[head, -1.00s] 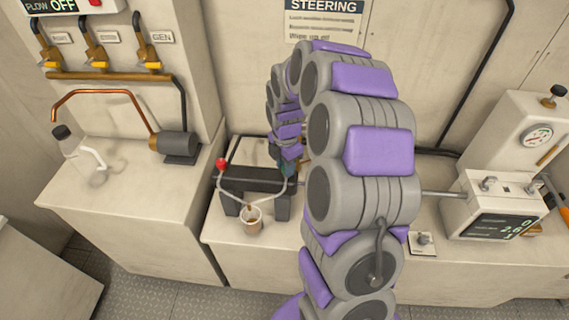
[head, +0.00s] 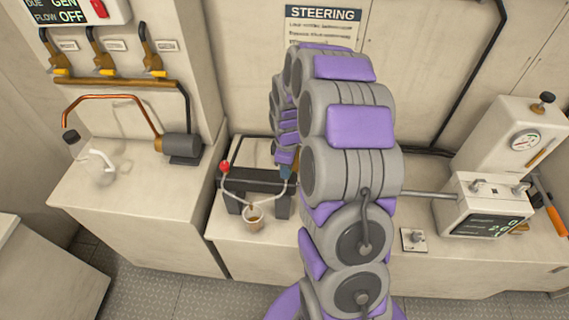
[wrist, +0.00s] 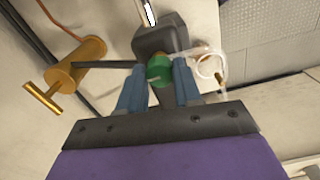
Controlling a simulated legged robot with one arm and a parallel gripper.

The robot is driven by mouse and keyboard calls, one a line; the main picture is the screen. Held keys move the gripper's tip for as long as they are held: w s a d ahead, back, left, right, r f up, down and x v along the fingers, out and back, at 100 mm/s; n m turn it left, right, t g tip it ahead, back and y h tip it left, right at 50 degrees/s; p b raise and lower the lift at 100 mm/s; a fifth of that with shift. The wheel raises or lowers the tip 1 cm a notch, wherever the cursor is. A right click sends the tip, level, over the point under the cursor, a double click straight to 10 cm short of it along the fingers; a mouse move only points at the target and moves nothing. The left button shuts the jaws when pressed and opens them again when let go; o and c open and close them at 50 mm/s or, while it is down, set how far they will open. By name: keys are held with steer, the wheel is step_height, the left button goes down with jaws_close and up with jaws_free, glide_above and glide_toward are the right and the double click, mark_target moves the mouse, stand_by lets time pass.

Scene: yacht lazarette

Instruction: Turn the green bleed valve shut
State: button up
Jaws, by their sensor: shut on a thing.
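The green bleed valve (wrist: 158,70) shows in the wrist view on a dark grey block (wrist: 160,36). My gripper (wrist: 158,84) has its blue fingers on either side of the green valve and is shut on it. In the head view my gripper (head: 287,172) is at the right end of the dark steering cylinder (head: 262,182), and the green valve is hidden there. A clear hose (wrist: 208,60) loops beside the valve. A red valve (head: 225,167) sits at the cylinder's left end.
A cup (head: 253,219) stands in front of the cylinder with hoses leading into it. A gauge unit (head: 487,203) is at the right. A brass cylinder (wrist: 78,64) shows in the wrist view.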

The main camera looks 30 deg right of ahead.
steer(key=m+p, duration=0.1)
steer(key=m, duration=0.1)
steer(key=shift+d+r+m, duration=0.1)
steer(key=shift+m, duration=0.3)
steer(key=shift+w+m+p, duration=0.1)
steer(key=shift+m+p, duration=0.5)
steer(key=shift+m, duration=1.6)
steer(key=o, duration=1)
steer(key=shift+o, duration=0.2)
step_height(320, 180, up, 17)
steer(key=p, duration=0.1)
steer(key=shift+p, duration=0.3)
